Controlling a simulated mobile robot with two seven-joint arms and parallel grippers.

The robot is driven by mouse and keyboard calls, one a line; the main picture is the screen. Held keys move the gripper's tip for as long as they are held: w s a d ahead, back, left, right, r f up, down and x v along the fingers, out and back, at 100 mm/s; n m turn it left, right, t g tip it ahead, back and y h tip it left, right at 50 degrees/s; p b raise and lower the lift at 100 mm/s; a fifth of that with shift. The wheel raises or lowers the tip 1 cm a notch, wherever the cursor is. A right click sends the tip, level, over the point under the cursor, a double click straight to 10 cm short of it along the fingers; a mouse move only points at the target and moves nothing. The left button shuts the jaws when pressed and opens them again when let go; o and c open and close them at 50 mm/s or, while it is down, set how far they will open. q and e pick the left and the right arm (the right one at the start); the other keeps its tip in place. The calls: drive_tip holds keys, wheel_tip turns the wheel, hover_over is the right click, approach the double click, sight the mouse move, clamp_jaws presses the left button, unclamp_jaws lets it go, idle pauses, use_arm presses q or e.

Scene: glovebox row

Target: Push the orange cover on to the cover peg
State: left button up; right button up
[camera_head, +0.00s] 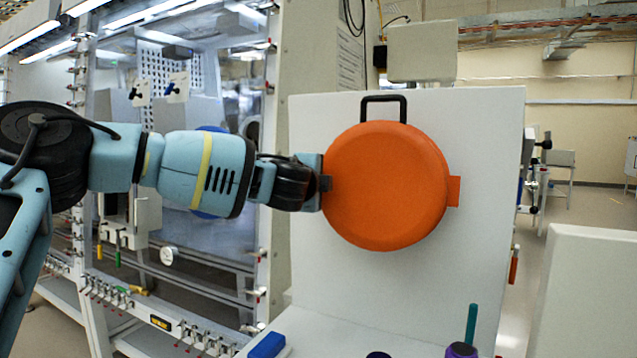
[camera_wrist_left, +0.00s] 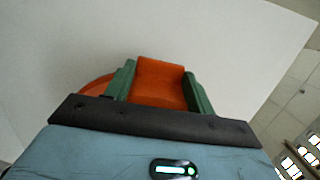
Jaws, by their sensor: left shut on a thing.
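The orange cover (camera_head: 385,185) is a large round disc in front of the upright white panel (camera_head: 487,125), with a small tab at its right edge. Whether it touches the panel cannot be told. My left gripper (camera_head: 326,184) is at the cover's left edge. In the left wrist view, its green fingers are shut on an orange tab (camera_wrist_left: 160,75) of the cover, and the disc's rim shows to the left. A cover peg does not show; the disc hides the panel behind it. My right gripper is not in view.
A black loop handle (camera_head: 384,98) shows above the cover. A blue block (camera_head: 267,346), a teal rod (camera_head: 472,325) and a purple item (camera_head: 461,350) are below, near the panel's foot. A glass-fronted glovebox (camera_head: 190,240) stands on the left, behind my arm.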

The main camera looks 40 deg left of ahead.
use_arm(q)
drive_tip(key=shift+w+r, duration=0.15)
drive_tip(key=shift+w, duration=0.05)
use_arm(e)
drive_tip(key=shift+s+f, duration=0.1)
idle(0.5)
use_arm(q)
drive_tip(key=o, duration=1)
drive_tip(key=shift+c, duration=0.2)
drive_tip(key=o, duration=0.3)
drive_tip(key=shift+f, duration=0.2)
drive_tip(key=v, duration=0.7)
drive_tip(key=shift+s+d+r+b, duration=0.1)
drive_tip(key=shift+s+r+b, duration=0.05)
drive_tip(key=shift+s+b, duration=0.2)
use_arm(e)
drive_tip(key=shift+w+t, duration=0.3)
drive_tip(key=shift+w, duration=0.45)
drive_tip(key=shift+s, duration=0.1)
